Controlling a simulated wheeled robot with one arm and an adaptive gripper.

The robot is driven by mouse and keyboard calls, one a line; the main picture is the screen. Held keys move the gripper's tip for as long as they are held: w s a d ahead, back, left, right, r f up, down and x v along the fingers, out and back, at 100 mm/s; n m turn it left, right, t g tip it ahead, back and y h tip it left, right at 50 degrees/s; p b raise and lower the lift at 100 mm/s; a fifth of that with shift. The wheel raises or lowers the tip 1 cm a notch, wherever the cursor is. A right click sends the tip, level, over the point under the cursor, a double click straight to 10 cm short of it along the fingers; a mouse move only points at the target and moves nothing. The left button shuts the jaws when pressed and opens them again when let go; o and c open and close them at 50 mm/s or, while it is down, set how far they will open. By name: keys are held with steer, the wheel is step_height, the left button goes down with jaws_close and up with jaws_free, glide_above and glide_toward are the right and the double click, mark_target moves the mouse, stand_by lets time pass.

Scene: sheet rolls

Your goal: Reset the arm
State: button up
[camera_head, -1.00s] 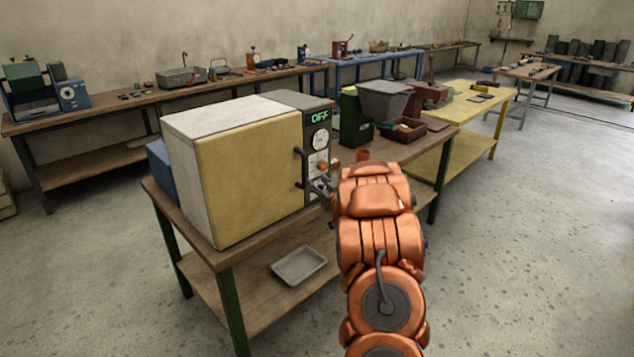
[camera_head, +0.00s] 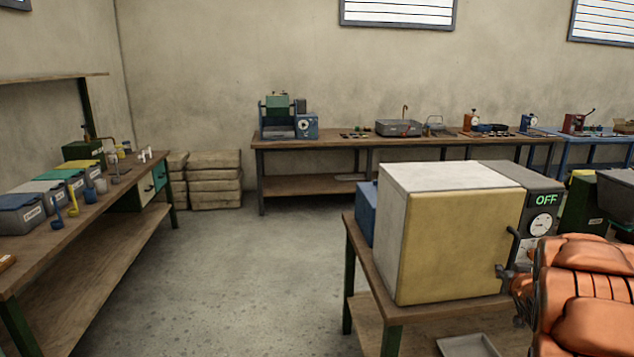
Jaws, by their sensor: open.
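My orange arm enters at the right edge. My gripper (camera_head: 509,272) shows only in part, as small grey pieces beside the lower end of the oven's dark door handle. It is open. The arm hides the rest of it, and I cannot tell whether it touches the handle. The boxy oven (camera_head: 462,236) has a yellowish front door, which is shut. Its dark panel at the right shows a green OFF above a round dial.
The oven stands on a wooden bench (camera_head: 362,258) with green legs; a metal tray (camera_head: 467,346) is on the lower shelf. A bench with bins and ladles (camera_head: 100,222) is at the left. Open floor (camera_head: 250,275) lies between. A long bench (camera_head: 340,142) runs along the back wall.

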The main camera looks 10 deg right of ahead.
steer(key=s+a+g+y, duration=0.2)
steer(key=s+a+g, duration=0.2)
steer(key=s+a, duration=0.7)
steer(key=s+a+g+y, duration=0.1)
steer(key=s+a+g, duration=0.45)
steer(key=a, duration=1.05)
steer(key=s+a+n+g+y, duration=0.1)
steer(key=s+a+n+g, duration=0.1)
steer(key=s+a, duration=0.6)
steer(key=s+a+n+g+y, duration=0.2)
steer(key=s+a, duration=0.6)
steer(key=s, duration=1)
steer(key=shift+r+g+y, duration=0.25)
steer(key=shift+g+y, duration=0.05)
steer(key=shift+g, duration=0.25)
